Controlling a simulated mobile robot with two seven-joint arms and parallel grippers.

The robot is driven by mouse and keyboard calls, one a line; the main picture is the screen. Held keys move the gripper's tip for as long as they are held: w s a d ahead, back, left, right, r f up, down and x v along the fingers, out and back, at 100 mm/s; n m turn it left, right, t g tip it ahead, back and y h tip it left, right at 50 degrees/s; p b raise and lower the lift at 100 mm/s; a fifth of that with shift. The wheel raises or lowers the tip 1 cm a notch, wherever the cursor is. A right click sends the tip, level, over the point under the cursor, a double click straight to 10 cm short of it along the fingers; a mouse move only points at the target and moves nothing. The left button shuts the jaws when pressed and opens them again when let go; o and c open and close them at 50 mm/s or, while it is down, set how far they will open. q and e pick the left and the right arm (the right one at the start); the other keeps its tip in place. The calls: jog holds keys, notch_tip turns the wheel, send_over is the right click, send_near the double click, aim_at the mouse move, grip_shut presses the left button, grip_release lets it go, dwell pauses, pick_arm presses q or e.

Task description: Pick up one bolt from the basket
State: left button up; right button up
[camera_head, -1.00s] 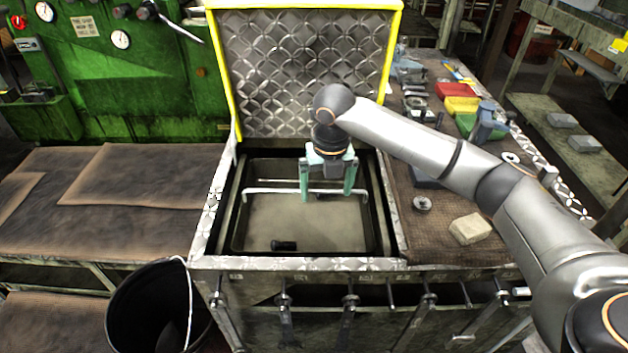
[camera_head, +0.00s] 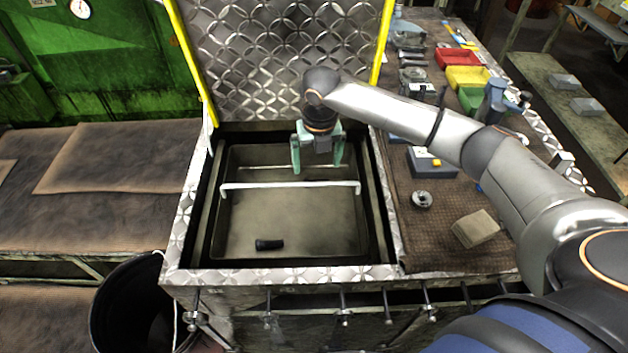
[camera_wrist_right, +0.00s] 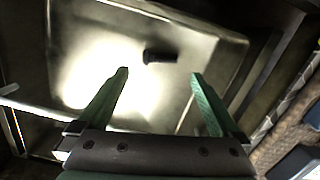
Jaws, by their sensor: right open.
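One dark bolt (camera_head: 269,244) lies on its side on the floor of the metal basket (camera_head: 240,222), near its front edge. The basket has a pale bar handle (camera_head: 290,186) across it. My right gripper (camera_head: 317,168) is open and empty over the back part of the basket, behind the handle and well apart from the bolt. In the right wrist view the bolt (camera_wrist_right: 160,56) shows beyond and between the two green fingertips of my right gripper (camera_wrist_right: 158,73). My left gripper is not in view.
A raised patterned lid (camera_head: 285,60) with yellow edges stands behind the basket. A bench on the right holds a pale block (camera_head: 475,229), a small round metal part (camera_head: 422,200) and coloured bins (camera_head: 466,77). A black bucket (camera_head: 130,305) stands front left.

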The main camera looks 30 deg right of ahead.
aim_at(316, 180)
jog(key=f, duration=0.6)
jog(key=shift+w+d+f, duration=0.15)
jog(key=shift+w+f, duration=0.15)
jog(key=shift+w, duration=0.1)
jog(key=shift+c, duration=0.4)
jog(key=c, duration=1.2)
jog(key=shift+c, duration=0.2)
jog(key=shift+r, duration=0.15)
